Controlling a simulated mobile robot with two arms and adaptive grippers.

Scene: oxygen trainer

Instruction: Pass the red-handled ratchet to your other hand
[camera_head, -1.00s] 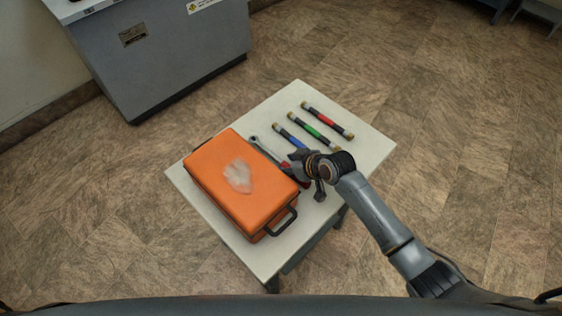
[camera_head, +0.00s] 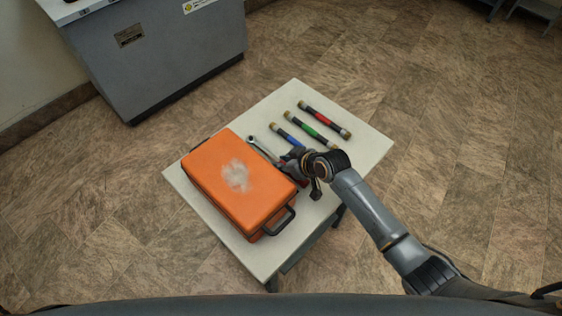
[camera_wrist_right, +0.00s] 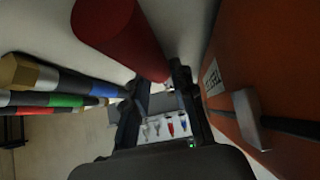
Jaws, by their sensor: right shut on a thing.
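The ratchet lies on the small white table (camera_head: 366,137) beside the orange case, its metal head (camera_head: 251,140) pointing to the back left. My right gripper (camera_head: 287,163) is over its handle and hides most of it, with a little red showing at its edge. In the right wrist view the thick red handle (camera_wrist_right: 122,38) runs down to between my two fingertips (camera_wrist_right: 165,88), and the gripper is shut on it. Whether the ratchet is clear of the tabletop cannot be told. My left gripper is not in view.
The orange case (camera_head: 224,196) with a black handle (camera_head: 278,221) stands close on the left of the ratchet. A blue-banded bar (camera_head: 290,136), a green-banded bar (camera_head: 311,128) and a red-banded bar (camera_head: 325,118) lie behind. A grey cabinet (camera_head: 160,60) stands at the back left.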

